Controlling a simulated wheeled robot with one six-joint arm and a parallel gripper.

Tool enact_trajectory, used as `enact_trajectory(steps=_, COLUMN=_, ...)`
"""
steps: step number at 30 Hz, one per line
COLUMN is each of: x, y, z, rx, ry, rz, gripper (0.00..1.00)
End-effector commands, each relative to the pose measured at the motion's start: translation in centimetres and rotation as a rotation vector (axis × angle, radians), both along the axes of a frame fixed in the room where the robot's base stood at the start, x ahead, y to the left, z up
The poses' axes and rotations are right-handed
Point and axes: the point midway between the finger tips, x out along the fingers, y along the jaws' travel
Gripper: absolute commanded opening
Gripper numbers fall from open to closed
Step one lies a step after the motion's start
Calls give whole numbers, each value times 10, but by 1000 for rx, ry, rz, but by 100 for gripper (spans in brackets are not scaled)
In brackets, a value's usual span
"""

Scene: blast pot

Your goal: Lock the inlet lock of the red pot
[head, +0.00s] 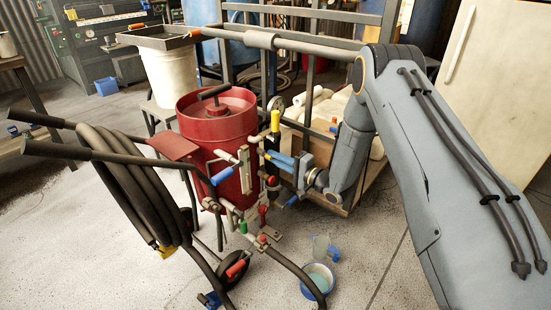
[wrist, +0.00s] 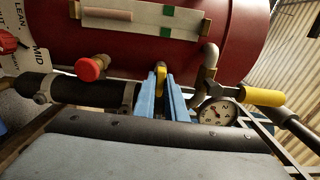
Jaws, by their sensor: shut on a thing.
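The red pot (head: 205,125) stands on the concrete floor left of my arm, with a black T-handle on its lid. In the wrist view its red wall (wrist: 120,50) fills the top. My gripper (head: 272,158) is at the pipework on the pot's right side. In the wrist view the blue fingers of my gripper (wrist: 161,82) are closed on a small yellow piece (wrist: 161,74), seemingly the inlet lock. The fingers cover most of it, and I cannot tell whether it is locked. In the head view it is hidden.
Close by are a yellow-sleeved lever (wrist: 262,97), a pressure gauge (wrist: 217,112), a red knob (wrist: 90,68) and a black cylinder (wrist: 75,92). A coiled hose (head: 125,185) hangs at the left handles. A blue-rimmed bucket (head: 318,280) stands on the floor in front.

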Motion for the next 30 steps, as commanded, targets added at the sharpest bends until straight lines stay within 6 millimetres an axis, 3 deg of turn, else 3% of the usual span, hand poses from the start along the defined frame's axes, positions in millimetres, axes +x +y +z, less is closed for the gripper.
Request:
enact_trajectory(steps=11, x=-1, y=0, z=-1, rx=1, ry=5, rz=0, gripper=0)
enact_trajectory(steps=12, x=-1, y=0, z=-1, rx=1, ry=5, rz=0, gripper=14)
enact_trajectory(steps=15, x=-1, y=0, z=-1, rx=1, ry=5, rz=0, gripper=30)
enact_trajectory(steps=24, x=-1, y=-1, z=0, rx=1, ry=3, rz=0, gripper=30)
enact_trajectory(steps=30, x=-14, y=-18, z=0, rx=1, ry=4, rz=-2, gripper=30)
